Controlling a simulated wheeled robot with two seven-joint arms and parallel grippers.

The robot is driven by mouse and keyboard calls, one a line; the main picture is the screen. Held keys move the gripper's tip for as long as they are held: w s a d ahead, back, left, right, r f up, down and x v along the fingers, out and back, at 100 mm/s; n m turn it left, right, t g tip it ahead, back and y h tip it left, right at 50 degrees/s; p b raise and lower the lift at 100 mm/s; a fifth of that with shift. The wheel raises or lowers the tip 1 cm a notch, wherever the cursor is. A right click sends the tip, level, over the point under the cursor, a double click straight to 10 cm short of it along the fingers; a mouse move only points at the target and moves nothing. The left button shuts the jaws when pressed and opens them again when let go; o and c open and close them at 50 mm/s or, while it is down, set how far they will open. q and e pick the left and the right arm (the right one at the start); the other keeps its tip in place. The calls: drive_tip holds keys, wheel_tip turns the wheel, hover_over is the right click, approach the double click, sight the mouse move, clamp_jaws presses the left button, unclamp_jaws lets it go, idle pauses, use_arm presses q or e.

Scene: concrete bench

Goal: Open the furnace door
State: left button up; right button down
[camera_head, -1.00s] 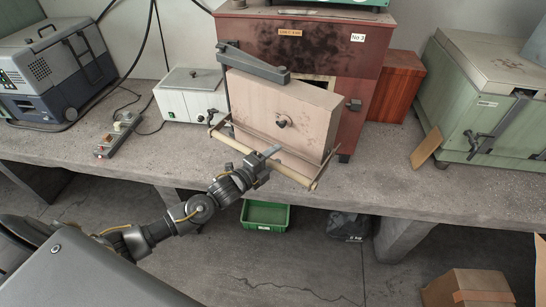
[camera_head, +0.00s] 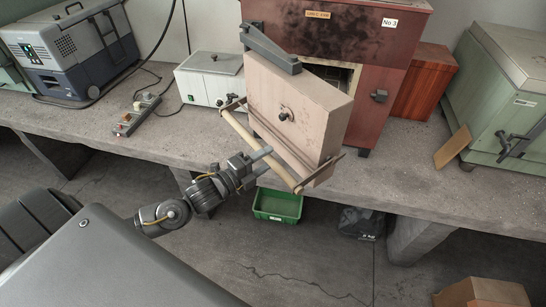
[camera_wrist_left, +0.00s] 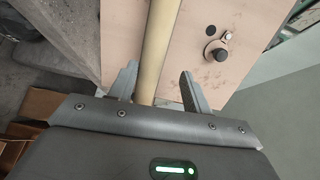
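The furnace (camera_head: 352,45) is a dark red box on the bench. Its thick pale door (camera_head: 297,105) stands partly open, swung out from the front on the arm at its top left. A gap shows the opening (camera_head: 345,72) behind it. A long pale handle bar (camera_head: 243,134) runs along the door's outer side on two brackets. My left gripper (camera_head: 264,160) is at the bar. In the left wrist view the bar (camera_wrist_left: 157,45) passes between its two fingers (camera_wrist_left: 158,86), which are apart with gaps on both sides. My right gripper is not in view.
A white box (camera_head: 209,78) and a power strip (camera_head: 136,114) stand on the bench left of the door. A red block (camera_head: 425,82) and a green cabinet (camera_head: 500,85) stand to the right. A green bin (camera_head: 278,205) is on the floor below the bench edge.

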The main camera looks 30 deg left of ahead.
use_arm(q)
drive_tip(key=shift+s+r, duration=0.1)
drive_tip(key=shift+r, duration=0.05)
drive_tip(key=shift+s, duration=0.1)
drive_tip(key=d+p+v, duration=0.1)
drive_tip(key=p+v, duration=0.1)
drive_tip(key=v, duration=0.4)
drive_tip(key=s+d+r+p+v, duration=0.1)
drive_tip(key=p+v, duration=0.1)
drive_tip(key=v, duration=0.4)
drive_tip(key=shift+d+p, duration=0.3)
drive_tip(key=shift+p, duration=0.05)
idle(0.4)
drive_tip(key=shift+w, duration=0.1)
drive_tip(key=shift+p, duration=0.3)
